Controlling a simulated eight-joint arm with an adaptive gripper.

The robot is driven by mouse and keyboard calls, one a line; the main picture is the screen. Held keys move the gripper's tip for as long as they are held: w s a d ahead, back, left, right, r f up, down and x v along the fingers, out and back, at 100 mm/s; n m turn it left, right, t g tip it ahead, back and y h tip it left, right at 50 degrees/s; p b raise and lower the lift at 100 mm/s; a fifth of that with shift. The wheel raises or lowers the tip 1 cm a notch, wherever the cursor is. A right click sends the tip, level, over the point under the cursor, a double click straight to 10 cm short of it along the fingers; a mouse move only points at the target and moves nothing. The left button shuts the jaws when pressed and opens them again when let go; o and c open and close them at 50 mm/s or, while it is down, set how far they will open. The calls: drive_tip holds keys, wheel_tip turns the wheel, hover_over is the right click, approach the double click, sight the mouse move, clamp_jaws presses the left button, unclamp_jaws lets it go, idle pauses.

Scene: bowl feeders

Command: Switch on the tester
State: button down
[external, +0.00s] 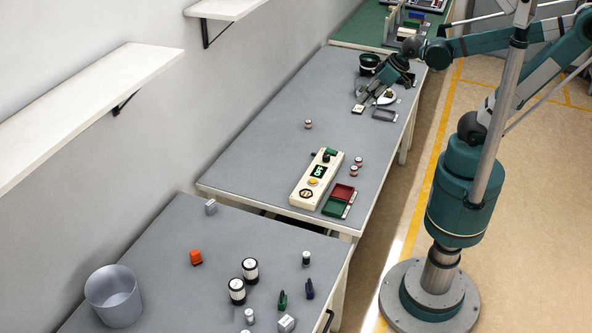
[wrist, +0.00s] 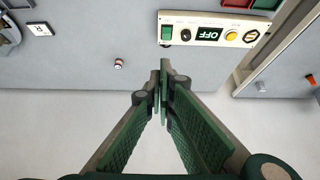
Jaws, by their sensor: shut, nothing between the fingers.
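The tester is a long cream box (external: 317,180) on the middle grey table. It has a green display, a yellow button, a dark round dial and a dark knob. In the wrist view the tester (wrist: 190,41) lies at the top right, with a green switch at its left end. Its display (wrist: 208,33) reads OFF. My gripper (external: 360,101) is over the far part of the same table, well away from the tester. In the wrist view my gripper (wrist: 163,88) is shut and empty, with the tester beyond the fingertips to the right.
A small red-and-white cylinder (external: 308,124) stands between my gripper and the tester. Red (external: 343,193) and green (external: 335,209) trays lie beside the tester. A white plate (external: 386,98) and dark bowl (external: 369,64) are near my gripper. The near table (external: 170,270) holds several small parts.

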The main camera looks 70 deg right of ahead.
drive_tip(key=g, duration=0.2)
hover_over(328, 151)
drive_tip(key=s, duration=0.6)
wheel_tip(328, 151, down, 10)
drive_tip(key=shift+w+d+f+p, duration=0.2)
drive_tip(key=shift+w+f+p, duration=0.15)
drive_tip(key=shift+f, duration=0.35)
drive_tip(key=shift+w+f, duration=0.1)
drive_tip(key=shift+f, duration=0.05)
drive_tip(key=shift+b+x, duration=1.65)
drive_tip(key=shift+x, duration=5.15)
drive_tip(key=shift+f, duration=0.15)
